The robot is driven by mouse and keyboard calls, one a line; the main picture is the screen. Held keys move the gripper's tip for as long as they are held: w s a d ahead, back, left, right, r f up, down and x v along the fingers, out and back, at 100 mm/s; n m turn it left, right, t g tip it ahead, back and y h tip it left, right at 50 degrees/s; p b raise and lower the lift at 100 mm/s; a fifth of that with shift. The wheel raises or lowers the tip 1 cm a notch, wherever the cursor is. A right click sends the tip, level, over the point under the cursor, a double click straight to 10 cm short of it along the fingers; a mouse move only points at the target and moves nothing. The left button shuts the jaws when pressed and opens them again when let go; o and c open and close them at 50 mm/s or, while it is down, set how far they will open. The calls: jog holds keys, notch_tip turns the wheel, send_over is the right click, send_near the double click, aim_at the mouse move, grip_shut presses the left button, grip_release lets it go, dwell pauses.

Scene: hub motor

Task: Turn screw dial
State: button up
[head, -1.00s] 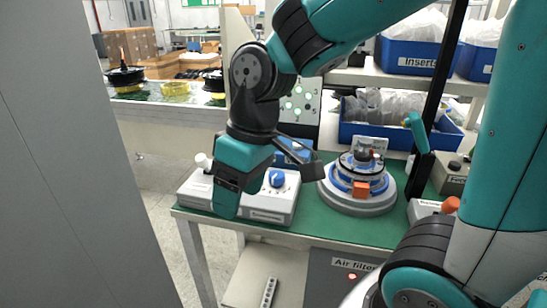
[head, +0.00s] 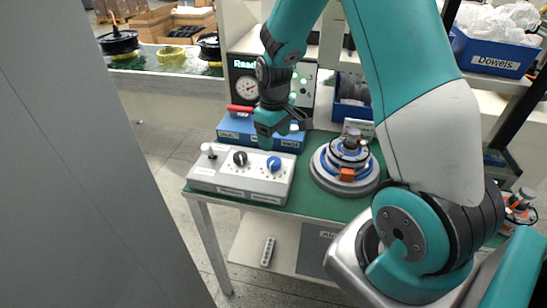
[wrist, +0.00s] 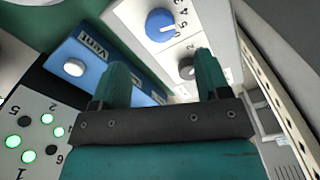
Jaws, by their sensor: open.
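A light grey control box (head: 235,185) stands at the table's left front, with a black dial (head: 240,158), a blue dial (head: 273,164) and a white knob (head: 208,150). I cannot read which label says screw. My gripper (head: 265,143) is above the back edge of this box, near the blue dial, and touches no dial that I can see. In the wrist view my gripper (wrist: 162,70) has its two fingers apart with nothing between them. There the blue dial (wrist: 160,24) has numbers around it, and the dark dial (wrist: 188,68) is beside the right fingertip.
A blue box (head: 235,127) with buttons stands behind the control box. A gauge panel (head: 247,88) and a panel with green lights (head: 302,85) rise behind it. The round motor fixture (head: 345,165) is to the right. A grey wall (head: 80,180) fills the left.

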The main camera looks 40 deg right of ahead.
aim_at(274, 161)
notch_tip(274, 161, down, 9)
jog(key=shift+r+p, duration=0.15)
jog(key=shift+p, duration=0.45)
jog(key=shift+a, duration=0.1)
jog(key=c, duration=0.9)
